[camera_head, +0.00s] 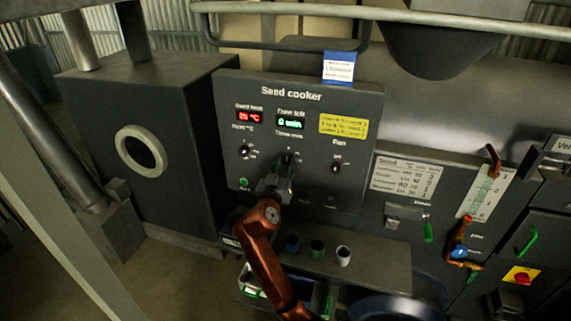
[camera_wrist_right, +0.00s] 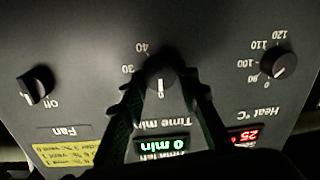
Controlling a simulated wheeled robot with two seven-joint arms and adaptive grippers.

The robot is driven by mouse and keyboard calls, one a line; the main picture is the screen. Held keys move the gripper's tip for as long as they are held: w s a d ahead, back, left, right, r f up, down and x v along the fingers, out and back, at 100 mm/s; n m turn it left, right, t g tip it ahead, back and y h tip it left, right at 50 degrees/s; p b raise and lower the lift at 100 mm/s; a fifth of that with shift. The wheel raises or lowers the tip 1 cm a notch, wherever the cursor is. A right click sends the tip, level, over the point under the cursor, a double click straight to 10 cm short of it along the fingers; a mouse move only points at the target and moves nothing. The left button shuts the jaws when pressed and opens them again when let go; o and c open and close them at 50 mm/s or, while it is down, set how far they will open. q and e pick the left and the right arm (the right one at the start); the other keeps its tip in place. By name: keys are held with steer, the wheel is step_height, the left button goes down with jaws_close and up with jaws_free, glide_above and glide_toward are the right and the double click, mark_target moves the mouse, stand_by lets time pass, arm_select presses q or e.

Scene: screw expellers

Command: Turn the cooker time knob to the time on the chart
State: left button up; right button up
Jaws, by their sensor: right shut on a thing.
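The dark time knob (camera_head: 288,158) is on the seed cooker panel (camera_head: 235,90); it also shows in the right wrist view (camera_wrist_right: 161,79), where the panel appears upside down. Its pale mark points to the 0. My right gripper (camera_head: 280,176) is in front of it, its two fingers (camera_wrist_right: 163,88) shut on the knob's sides. The green time display (camera_head: 290,122) reads 0 min. The pale seed chart (camera_head: 404,177) is right of the panel; its small rows are hard to read. A blue-and-white tag (camera_head: 339,68) above the panel seems to say Linseed. My left gripper is not in view.
The heat knob (camera_head: 244,151) and fan knob (camera_head: 336,167) flank the time knob. The red display (camera_head: 249,116) shows 25 °C. A yellow note (camera_head: 343,126) is above the fan knob. Small cups (camera_head: 343,255) stand on a ledge below. A rail (camera_head: 400,14) crosses overhead.

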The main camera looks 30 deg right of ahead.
steer(key=c, duration=0.5)
steer(key=shift+f+m+b, duration=0.2)
steer(key=shift+m+b, duration=0.2)
steer(key=shift+b, duration=0.3)
steer(key=m+b, duration=0.5)
steer(key=b, duration=0.1)
steer(key=shift+f+m, duration=0.15)
steer(key=shift+m, duration=0.25)
steer(key=shift+m+b, duration=1.15)
steer(key=shift+m, duration=0.05)
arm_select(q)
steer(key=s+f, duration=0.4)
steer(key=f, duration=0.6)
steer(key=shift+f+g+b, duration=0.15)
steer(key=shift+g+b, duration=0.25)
arm_select(e)
steer(key=shift+r+m+h, duration=0.2)
steer(key=shift+m+h, duration=0.1)
steer(key=shift+m, duration=0.2)
steer(key=shift+s, duration=0.1)
steer(key=o, duration=1.1)
steer(key=shift+d, duration=0.1)
